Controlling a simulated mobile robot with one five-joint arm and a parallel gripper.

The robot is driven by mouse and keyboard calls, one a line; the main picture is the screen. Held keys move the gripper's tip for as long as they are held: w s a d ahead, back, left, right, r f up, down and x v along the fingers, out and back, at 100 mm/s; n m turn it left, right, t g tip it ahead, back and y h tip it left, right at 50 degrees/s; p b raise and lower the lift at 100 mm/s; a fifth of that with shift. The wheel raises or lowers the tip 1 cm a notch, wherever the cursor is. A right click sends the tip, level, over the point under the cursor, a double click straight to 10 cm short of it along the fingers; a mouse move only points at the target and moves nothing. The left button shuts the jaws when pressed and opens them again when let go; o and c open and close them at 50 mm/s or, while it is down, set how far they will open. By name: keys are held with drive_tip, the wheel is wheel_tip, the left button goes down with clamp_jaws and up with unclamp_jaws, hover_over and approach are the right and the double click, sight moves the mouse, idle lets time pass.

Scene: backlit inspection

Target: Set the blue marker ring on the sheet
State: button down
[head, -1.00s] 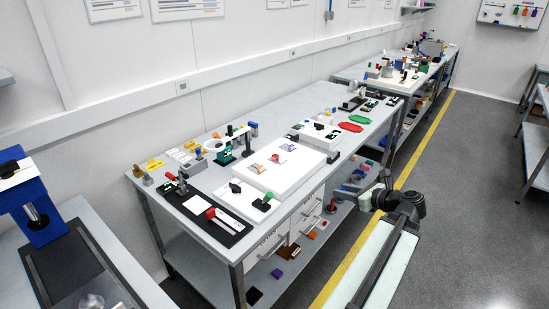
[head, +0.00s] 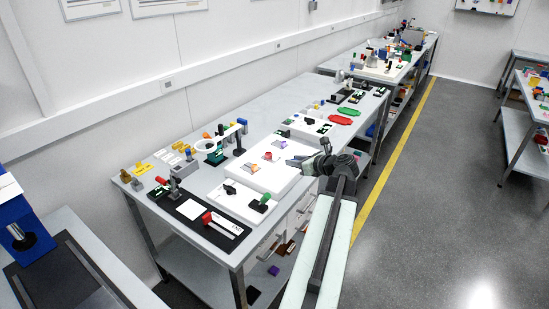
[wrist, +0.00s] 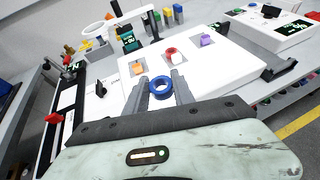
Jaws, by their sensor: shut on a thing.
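My gripper (wrist: 162,93) is shut on the blue marker ring (wrist: 161,87), which sits between the fingertips in the wrist view. In the head view my gripper (head: 295,161) is over the right part of a raised white panel (head: 266,181); the ring cannot be made out there. The panel also shows in the wrist view (wrist: 225,70), beyond and below the ring. An orange piece (wrist: 138,68), a red ring-like piece (wrist: 171,51) and a purple piece (wrist: 206,39) stand on grey patches on it. I cannot tell which white surface is the sheet.
A magnifier stand (head: 215,146) is behind the panel. Red and green trays (head: 339,119) lie farther right.

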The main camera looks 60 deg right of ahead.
drive_tip(key=r, duration=0.2)
hover_over(269, 172)
drive_tip(key=shift+h, duration=0.3)
wheel_tip(269, 172, down, 11)
drive_tip(key=b, duration=0.9)
drive_tip(key=shift+r+b, duration=0.1)
drive_tip(key=shift+b, duration=0.25)
drive_tip(key=shift+r, duration=0.25)
drive_tip(key=shift+f, duration=0.15)
drive_tip(key=c, duration=1.1)
unclamp_jaws()
drive_tip(key=shift+o, duration=0.2)
